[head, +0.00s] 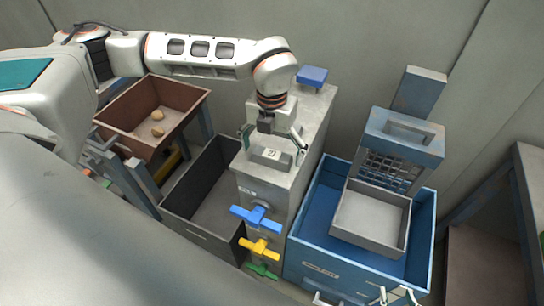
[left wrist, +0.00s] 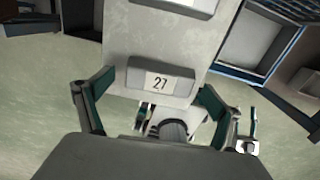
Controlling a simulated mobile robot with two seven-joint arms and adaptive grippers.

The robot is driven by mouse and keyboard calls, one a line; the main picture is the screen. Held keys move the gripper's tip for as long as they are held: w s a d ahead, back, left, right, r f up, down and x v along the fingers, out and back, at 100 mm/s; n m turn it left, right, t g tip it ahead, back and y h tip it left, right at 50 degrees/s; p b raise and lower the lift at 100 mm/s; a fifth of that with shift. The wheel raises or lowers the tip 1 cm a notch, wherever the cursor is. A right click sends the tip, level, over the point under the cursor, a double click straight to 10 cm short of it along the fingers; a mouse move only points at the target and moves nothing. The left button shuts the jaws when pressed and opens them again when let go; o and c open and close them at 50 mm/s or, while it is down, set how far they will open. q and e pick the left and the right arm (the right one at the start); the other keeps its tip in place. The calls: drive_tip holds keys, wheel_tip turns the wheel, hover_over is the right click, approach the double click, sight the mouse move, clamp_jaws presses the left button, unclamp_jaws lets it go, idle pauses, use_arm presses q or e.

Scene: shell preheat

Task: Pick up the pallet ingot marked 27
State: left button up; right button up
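The ingot marked 27 (head: 265,158) is a small grey block lying on top of the grey pedestal (head: 299,180). In the left wrist view its white label clearly reads 27 on the ingot (left wrist: 161,82). My left gripper (head: 272,146) is above it, with its fingers spread apart on either side of the block. The left wrist view shows the same open gripper (left wrist: 155,88) with the ingot between its fingers and no clear contact. My right gripper (head: 397,295) shows only in part at the bottom edge of the head view, its fingertips apart and empty.
Another grey block (left wrist: 181,4) lies close by on the pedestal, cut off by the frame. Blue, yellow and green handles (head: 256,217) stick out from the pedestal's front. A dark bin (head: 190,185) stands left, a blue bin (head: 300,255) right, and a brown tray (head: 128,140) further left.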

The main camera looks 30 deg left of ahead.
use_arm(q)
drive_tip(key=c, duration=1.4)
drive_tip(key=shift+o, duration=0.2)
drive_tip(key=shift+r, duration=0.1)
